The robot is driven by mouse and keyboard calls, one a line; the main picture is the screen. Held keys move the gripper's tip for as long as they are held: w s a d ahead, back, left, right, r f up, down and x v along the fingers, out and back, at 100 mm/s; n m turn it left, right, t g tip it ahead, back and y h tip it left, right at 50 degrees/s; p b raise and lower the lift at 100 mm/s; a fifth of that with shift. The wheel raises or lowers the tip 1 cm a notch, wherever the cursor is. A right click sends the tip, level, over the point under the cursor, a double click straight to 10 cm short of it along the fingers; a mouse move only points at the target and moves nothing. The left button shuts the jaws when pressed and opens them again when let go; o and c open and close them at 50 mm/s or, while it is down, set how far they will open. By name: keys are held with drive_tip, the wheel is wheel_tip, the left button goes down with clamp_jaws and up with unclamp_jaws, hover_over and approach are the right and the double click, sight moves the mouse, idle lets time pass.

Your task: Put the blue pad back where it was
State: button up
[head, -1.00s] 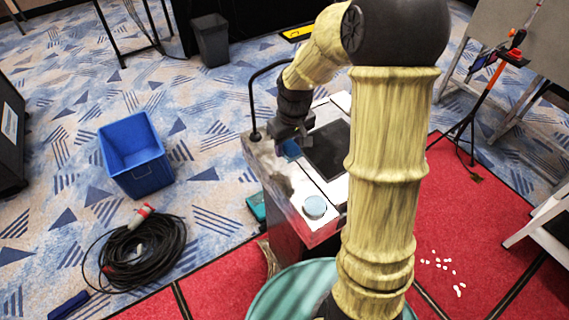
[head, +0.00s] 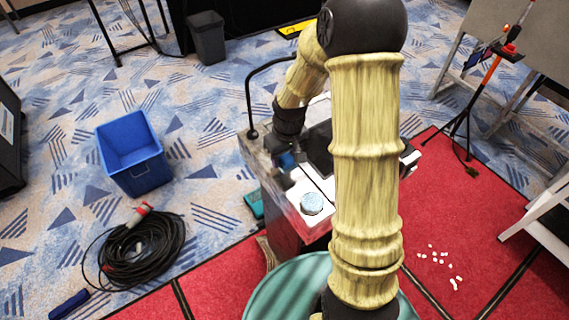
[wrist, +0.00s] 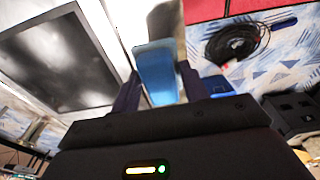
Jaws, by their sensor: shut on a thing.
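The blue pad (wrist: 158,72) is between the two fingers of my gripper (wrist: 160,88) in the wrist view, held over the light top of the cabinet. In the head view the pad (head: 287,161) is a small blue patch at my gripper (head: 284,158), partly hidden by it. The cabinet (head: 285,205) has a pale top with a dark flat panel (wrist: 58,62) on it. A round light-blue disc (head: 312,203) lies on the cabinet's near end. Whether the pad touches the top, I cannot tell.
A blue tub (head: 132,150) and a coil of black cable (head: 135,248) stand on the carpet at left. A thin black bent rod (head: 250,95) rises at the cabinet's back left corner. An orange-and-black stand (head: 483,85) is at right. My arm hides the cabinet's right part.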

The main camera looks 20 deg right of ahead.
sight(285, 163)
drive_tip(key=shift+d+f, duration=0.15)
wheel_tip(285, 163, down, 3)
drive_tip(key=shift+w+f+p, duration=0.1)
drive_tip(key=shift+p, duration=0.35)
drive_tip(key=shift+f, duration=0.3)
drive_tip(key=shift+f, duration=0.15)
drive_tip(key=o, duration=1)
drive_tip(key=shift+c, duration=0.2)
drive_tip(key=r, duration=0.4)
drive_tip(key=s+r+b, duration=0.1)
drive_tip(key=r, duration=0.7)
drive_tip(key=shift+s+d+r+b, duration=0.1)
drive_tip(key=shift+s+d+b, duration=0.15)
drive_tip(key=shift+b, duration=0.05)
